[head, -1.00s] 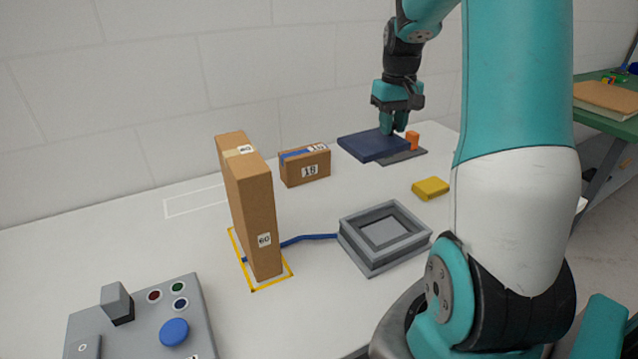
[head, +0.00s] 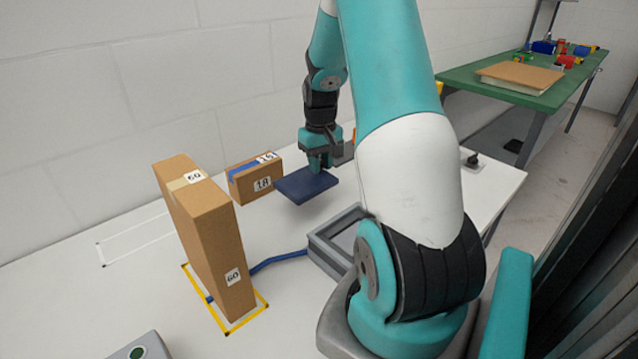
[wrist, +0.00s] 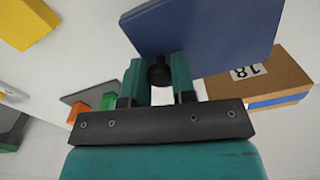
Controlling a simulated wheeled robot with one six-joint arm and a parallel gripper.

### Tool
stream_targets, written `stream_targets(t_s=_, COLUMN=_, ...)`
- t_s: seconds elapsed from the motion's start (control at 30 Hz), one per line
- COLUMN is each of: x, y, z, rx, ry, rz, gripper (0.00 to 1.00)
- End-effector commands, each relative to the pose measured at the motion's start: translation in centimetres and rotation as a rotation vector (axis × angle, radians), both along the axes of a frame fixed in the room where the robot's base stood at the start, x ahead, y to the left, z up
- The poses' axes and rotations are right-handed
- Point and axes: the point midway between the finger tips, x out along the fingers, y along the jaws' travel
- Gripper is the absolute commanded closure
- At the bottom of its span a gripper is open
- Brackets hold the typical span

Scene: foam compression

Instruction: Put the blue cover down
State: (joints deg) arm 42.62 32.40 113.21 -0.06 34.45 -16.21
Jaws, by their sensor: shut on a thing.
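The blue cover (head: 306,186) is a flat dark blue slab in the head view. My gripper (head: 319,166) is above it and shut on its black knob. In the wrist view the cover (wrist: 205,28) fills the top middle, and the knob (wrist: 159,71) sits between my two teal fingers. The cover looks held above the white table, just right of the cardboard box marked 18 (head: 250,185). The grey square frame (head: 322,252) is nearer, partly hidden behind my arm.
A tall cardboard box marked 60 (head: 215,245) stands inside a yellow outline, with a blue strip (head: 278,260) running from it to the frame. The wrist view shows a yellow block (wrist: 28,22) and a grey plate (wrist: 92,92) with orange and green blocks by it.

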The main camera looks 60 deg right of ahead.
Motion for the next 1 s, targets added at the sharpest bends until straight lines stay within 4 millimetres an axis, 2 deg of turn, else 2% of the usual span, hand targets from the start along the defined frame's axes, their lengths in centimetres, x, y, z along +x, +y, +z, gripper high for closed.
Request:
stream_targets(t_s=0.43, x=0.0, y=0.0, z=-5.6, rx=0.000, ry=0.001, rz=0.000, gripper=1.00)
stream_targets(t_s=0.83, x=0.0, y=0.0, z=-6.3, rx=0.000, ry=-0.001, rz=0.001, gripper=1.00)
stream_targets(t_s=0.87, x=0.0, y=0.0, z=-6.3, rx=0.000, ry=-0.001, rz=0.001, gripper=0.73)
stream_targets(t_s=0.97, x=0.0, y=0.0, z=-6.2, rx=0.000, ry=-0.001, rz=0.001, gripper=0.50)
stream_targets(t_s=1.0, x=0.0, y=0.0, z=-6.2, rx=0.000, ry=-0.001, rz=0.001, gripper=0.50)
